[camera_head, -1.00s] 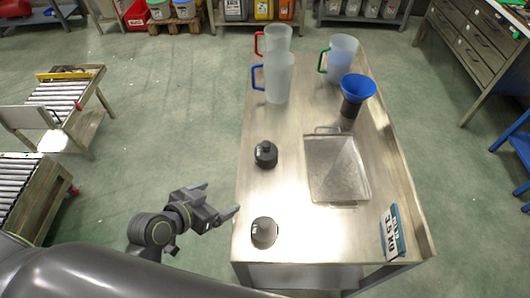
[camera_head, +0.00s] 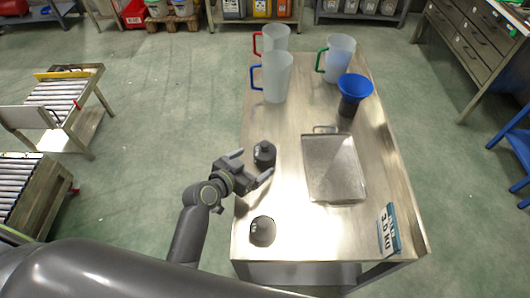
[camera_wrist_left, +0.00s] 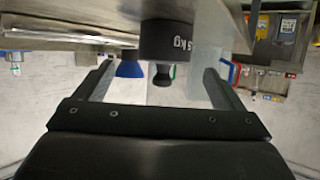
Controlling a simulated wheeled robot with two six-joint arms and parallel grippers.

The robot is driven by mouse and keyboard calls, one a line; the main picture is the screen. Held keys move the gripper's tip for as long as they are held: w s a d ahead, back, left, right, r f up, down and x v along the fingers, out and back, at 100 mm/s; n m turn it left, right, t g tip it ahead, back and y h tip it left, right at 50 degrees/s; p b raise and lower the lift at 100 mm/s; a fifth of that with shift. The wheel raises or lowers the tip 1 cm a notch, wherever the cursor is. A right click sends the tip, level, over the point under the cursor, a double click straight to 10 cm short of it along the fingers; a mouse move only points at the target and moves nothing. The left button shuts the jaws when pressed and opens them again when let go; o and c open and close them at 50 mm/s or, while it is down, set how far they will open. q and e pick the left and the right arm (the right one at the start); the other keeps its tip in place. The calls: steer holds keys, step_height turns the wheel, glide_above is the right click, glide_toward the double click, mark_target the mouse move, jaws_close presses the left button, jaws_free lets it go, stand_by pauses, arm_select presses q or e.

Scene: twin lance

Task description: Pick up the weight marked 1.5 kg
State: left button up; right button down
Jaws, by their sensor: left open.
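Two dark weights stand on the metal table. The farther weight (camera_head: 264,154) is at the table's left edge, and the nearer weight (camera_head: 262,231) is at the front left. My left gripper (camera_head: 255,165) is open at the farther weight, its fingers pointing toward it. In the left wrist view, that weight (camera_wrist_left: 166,42) appears upside down, ahead between the two open fingers, with a mark ending in "5 kg"; the first part is hidden. I cannot tell whether the fingers touch it. The nearer weight's mark is too small to read. My right gripper is not in view.
A metal tray (camera_head: 334,170) lies mid-table. A blue funnel (camera_head: 355,86) on a dark holder and jugs with blue (camera_head: 277,78), red (camera_head: 275,38) and green (camera_head: 339,58) handles stand behind.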

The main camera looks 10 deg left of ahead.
mark_target(261, 153)
arm_select(q)
steer(key=shift+x, duration=1)
steer(key=shift+a+p+x, duration=0.15)
steer(key=shift+p+x, duration=0.15)
steer(key=shift+x, duration=0.7)
steer(key=shift+a+p+x, duration=0.2)
steer(key=shift+p+x, duration=0.1)
steer(key=shift+x, duration=0.7)
steer(key=shift+w, duration=0.15)
steer(key=c, duration=1.9)
steer(key=shift+w+r, duration=0.15)
jaws_close()
steer(key=shift+r, duration=0.1)
